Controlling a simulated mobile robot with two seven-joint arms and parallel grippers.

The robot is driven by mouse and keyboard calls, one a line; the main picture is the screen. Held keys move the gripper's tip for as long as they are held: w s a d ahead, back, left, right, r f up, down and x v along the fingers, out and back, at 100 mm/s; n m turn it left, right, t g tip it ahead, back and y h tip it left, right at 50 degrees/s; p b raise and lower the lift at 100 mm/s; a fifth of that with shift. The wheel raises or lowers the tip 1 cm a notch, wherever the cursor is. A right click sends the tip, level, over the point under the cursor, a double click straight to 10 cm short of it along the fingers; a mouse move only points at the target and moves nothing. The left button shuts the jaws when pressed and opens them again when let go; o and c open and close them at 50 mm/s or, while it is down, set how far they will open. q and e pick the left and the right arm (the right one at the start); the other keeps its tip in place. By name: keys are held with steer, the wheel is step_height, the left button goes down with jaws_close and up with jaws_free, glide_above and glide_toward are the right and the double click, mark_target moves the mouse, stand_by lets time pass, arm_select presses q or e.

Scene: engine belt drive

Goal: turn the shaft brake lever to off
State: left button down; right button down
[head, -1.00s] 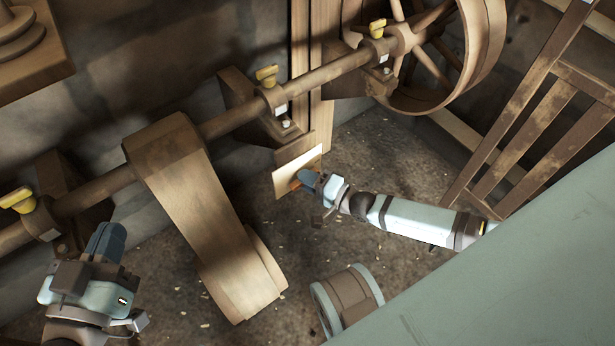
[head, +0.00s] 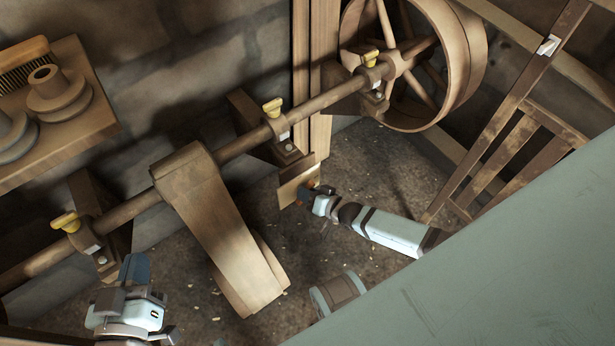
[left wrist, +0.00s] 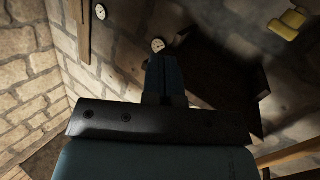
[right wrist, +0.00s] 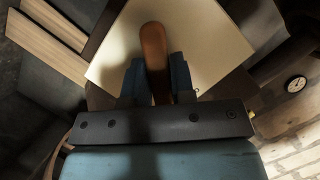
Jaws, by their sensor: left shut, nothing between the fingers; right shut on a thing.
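The shaft brake lever (right wrist: 153,45) shows in the right wrist view as a rounded brown handle in front of a pale square plate (right wrist: 200,30). My right gripper (right wrist: 156,75) is shut on this lever, with one dark finger on each side of it. In the head view, my right gripper (head: 307,190) is at the plate (head: 292,186) below the shaft; the lever is mostly hidden there. My left gripper (head: 136,262) is shut and empty at lower left, in front of the shaft. Its closed fingers (left wrist: 165,68) show in the left wrist view with nothing between them.
A long shaft (head: 245,143) with yellow-topped bearings (head: 272,108) runs along the wall. It carries a wide belt (head: 225,235) and a large spoked wheel (head: 470,60). A shelf (head: 95,130) with pulleys is upper left. A green surface (head: 500,260) fills lower right.

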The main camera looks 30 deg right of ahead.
steer(key=n+h+p, duration=0.2)
steer(key=p, duration=0.1)
steer(key=shift+a+r+n, duration=0.1)
steer(key=shift+r+n, duration=0.1)
steer(key=shift+n, duration=0.1)
steer(key=shift+p, duration=0.45)
steer(key=shift+f+n+h+p, duration=0.15)
steer(key=shift+n+h+p, duration=0.65)
steer(key=shift+n, duration=0.4)
arm_select(q)
steer(key=s+a+f+g+y, duration=0.2)
steer(key=a+f+g, duration=0.1)
steer(key=f, duration=0.2)
steer(key=shift+s+a+f+g+y, duration=0.25)
steer(key=shift+f+g+y, duration=0.05)
steer(key=shift+f+y, duration=0.1)
steer(key=shift+f, duration=0.15)
arm_select(e)
steer(key=shift+n, duration=0.3)
steer(key=c, duration=1)
jaws_free()
